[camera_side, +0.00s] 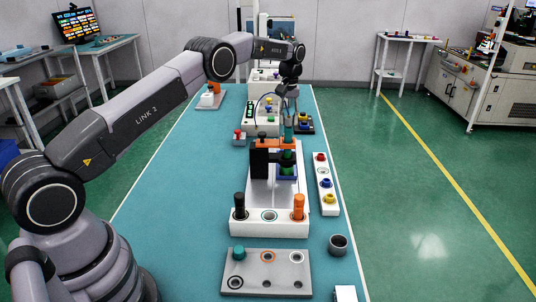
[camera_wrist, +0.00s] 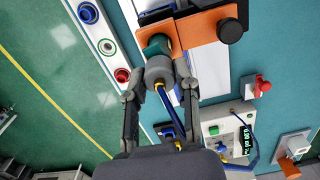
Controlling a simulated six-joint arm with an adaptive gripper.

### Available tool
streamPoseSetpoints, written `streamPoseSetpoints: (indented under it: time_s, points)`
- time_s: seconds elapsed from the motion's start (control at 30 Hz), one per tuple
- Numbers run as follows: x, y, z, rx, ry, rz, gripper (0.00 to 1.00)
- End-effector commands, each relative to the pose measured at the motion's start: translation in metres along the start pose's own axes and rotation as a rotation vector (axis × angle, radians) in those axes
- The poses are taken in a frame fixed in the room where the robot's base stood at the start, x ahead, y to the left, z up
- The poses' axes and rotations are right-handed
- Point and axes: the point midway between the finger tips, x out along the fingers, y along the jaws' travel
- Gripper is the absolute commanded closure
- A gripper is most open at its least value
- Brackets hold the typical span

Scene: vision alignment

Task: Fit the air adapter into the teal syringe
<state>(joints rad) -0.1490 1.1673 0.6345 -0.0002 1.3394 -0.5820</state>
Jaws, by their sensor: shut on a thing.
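The teal syringe (camera_side: 288,135) stands upright in the orange clamp (camera_side: 268,145) of the white fixture in the side view. Its teal top (camera_wrist: 156,45) shows at the orange clamp in the wrist view. My gripper (camera_wrist: 159,92) is shut on the grey air adapter (camera_wrist: 158,70), with a finger on either side. A blue tube runs from the adapter back past the gripper. The adapter lies against the syringe's top in the wrist view and covers part of it. I cannot tell whether it is seated. In the side view my gripper (camera_side: 288,95) is above the syringe.
A white rack holds a black syringe (camera_side: 239,206) and an orange syringe (camera_side: 298,207). A strip (camera_side: 323,172) with red, blue and yellow caps stands at right. A grey plate (camera_side: 265,270) with a teal cap lies in front. A dispenser with a readout (camera_wrist: 245,140) stands nearby.

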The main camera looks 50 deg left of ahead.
Motion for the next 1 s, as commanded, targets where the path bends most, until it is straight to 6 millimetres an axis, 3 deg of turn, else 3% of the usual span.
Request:
streamPoseSetpoints:
  time_s: [0.57,0.6,0.8,1.0]
  points:
    - [0.0059,-0.0001,0.0001,0.0,0.0,0.0,1.0]
    - [0.0058,0.0,0.0001,0.0,0.0,0.0,0.66]
    - [0.0057,0.0,0.0001,0.0,0.0,0.0,0.41]
    - [0.0057,0.0,0.0,0.0,0.0,0.0,0.41]
